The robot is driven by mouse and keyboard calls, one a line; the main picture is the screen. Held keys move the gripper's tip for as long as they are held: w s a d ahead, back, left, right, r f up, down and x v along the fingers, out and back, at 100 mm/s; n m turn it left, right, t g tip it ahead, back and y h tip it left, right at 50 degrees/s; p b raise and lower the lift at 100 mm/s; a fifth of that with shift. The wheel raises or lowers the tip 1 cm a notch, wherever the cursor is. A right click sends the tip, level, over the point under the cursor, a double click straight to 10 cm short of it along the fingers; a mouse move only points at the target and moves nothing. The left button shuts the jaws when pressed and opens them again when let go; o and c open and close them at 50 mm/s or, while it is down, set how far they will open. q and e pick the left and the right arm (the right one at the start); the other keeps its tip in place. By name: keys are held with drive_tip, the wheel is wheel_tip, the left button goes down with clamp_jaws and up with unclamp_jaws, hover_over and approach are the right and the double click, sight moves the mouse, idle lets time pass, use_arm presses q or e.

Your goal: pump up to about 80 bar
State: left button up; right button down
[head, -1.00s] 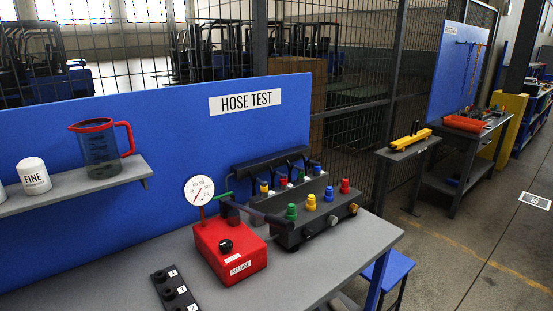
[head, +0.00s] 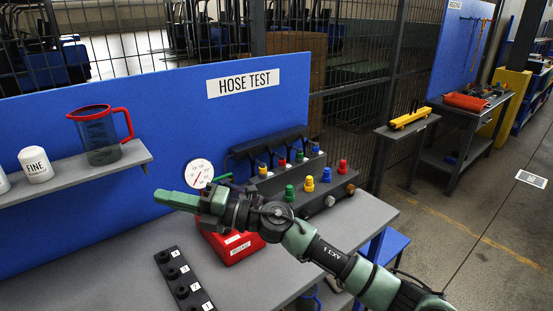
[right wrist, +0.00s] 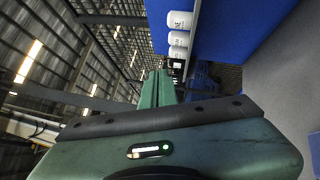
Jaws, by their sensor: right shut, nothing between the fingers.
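The red pump (head: 236,246) sits on the grey bench, largely covered by my right arm in the head view. Its round white gauge (head: 199,173) shows above my forearm; the needle reading is too small to tell. My right gripper (head: 176,199) is shut and empty, held above the bench and pointing left, in front of the blue board. In the right wrist view its closed green fingers (right wrist: 156,88) point away with nothing between them. My left gripper is not in view.
A grey manifold block (head: 325,190) with coloured caps stands right of the pump. A black numbered strip (head: 183,283) lies at the front left. A jug (head: 101,140) and white canisters (head: 36,165) stand on the shelf (head: 80,183). The bench's left part is clear.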

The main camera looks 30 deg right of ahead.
drive_tip(key=n+g, duration=0.4)
drive_tip(key=n, duration=0.1)
drive_tip(key=n+g+h, duration=0.1)
drive_tip(key=g+h, duration=0.3)
drive_tip(key=h, duration=0.9)
hover_over(270, 202)
drive_tip(key=s+d, duration=0.1)
drive_tip(key=s, duration=0.1)
wheel_tip(270, 202, down, 9)
drive_tip(key=b, duration=0.7)
drive_tip(key=shift+w+r, duration=0.1)
drive_tip(key=shift+r, duration=0.15)
